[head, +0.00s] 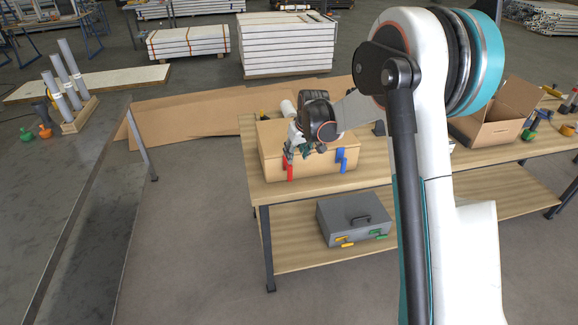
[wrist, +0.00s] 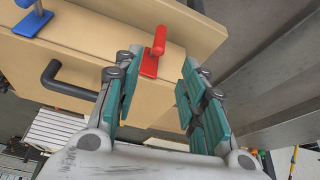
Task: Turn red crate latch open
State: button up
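The tan crate (head: 322,179) stands on the wooden table. Its front carries a red latch (head: 289,169) at the left and a blue latch (head: 341,160) at the right. My gripper (head: 298,150) is at the crate's front, just above the red latch. In the wrist view my gripper (wrist: 157,80) is open, its teal-padded fingers apart with nothing held between them. The red latch (wrist: 151,60) shows between and beyond the fingertips, with its handle sticking up. The blue latch (wrist: 32,22) and a black handle (wrist: 68,84) lie to the left. Contact with the red latch is not visible.
A grey case (head: 352,218) with yellow and green latches sits on the table's lower shelf. An open cardboard box (head: 495,128) and small items stand on the table at the right. My arm hides the table's middle.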

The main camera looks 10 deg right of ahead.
aim_at(291, 169)
jog(key=b+x, duration=0.2)
jog(key=x, duration=1.2)
jog(key=shift+w+f, duration=0.1)
jog(key=shift+f, duration=0.15)
